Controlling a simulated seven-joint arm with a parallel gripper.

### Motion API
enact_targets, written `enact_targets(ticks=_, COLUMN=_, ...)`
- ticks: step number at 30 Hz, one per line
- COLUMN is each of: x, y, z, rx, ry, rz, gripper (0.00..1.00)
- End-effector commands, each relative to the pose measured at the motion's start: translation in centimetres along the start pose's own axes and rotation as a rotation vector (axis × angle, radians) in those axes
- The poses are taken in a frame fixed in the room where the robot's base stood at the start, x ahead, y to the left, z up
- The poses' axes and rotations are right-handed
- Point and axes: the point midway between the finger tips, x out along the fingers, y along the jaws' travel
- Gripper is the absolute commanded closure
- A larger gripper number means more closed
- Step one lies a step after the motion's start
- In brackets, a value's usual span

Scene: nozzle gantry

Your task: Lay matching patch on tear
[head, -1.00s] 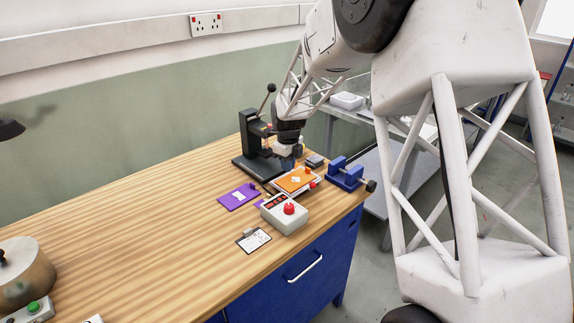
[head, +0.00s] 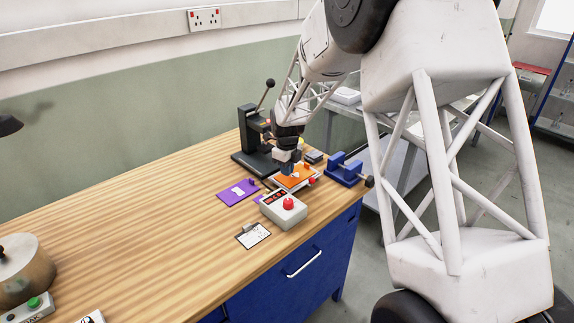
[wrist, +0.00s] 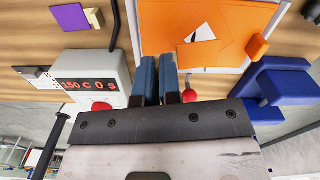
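An orange sheet (head: 292,182) lies on a pale plate near the right end of the bench. In the wrist view the orange sheet (wrist: 165,22) shows a white, angular tear (wrist: 206,33) with orange pieces around it; I cannot tell whether these are loose. An orange block (wrist: 258,46) sits at its right edge. A purple piece (head: 237,193) with a white mark and a small purple tab lies flat to its left. My gripper (wrist: 158,60) points down over the near edge of the orange sheet, its blue fingers almost together, with nothing visible between them.
A grey control box (wrist: 85,68) with a display and red button stands left of the gripper. A blue vise (head: 344,170) is on the right. A black lever press (head: 254,145) stands behind. A clipboard-like card (head: 253,235) lies in front. The left bench is mostly clear.

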Motion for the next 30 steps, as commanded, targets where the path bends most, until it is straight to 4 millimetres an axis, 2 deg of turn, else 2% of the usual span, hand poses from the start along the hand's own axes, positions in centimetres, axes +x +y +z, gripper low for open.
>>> enact_targets(ticks=9, x=1.13, y=-0.01, z=0.01, rx=0.0, ry=-0.001, rz=-0.001, gripper=1.0)
enact_targets(ticks=30, x=1.27, y=0.0, z=-0.01, rx=0.0, ry=0.0, rz=0.0, gripper=1.0)
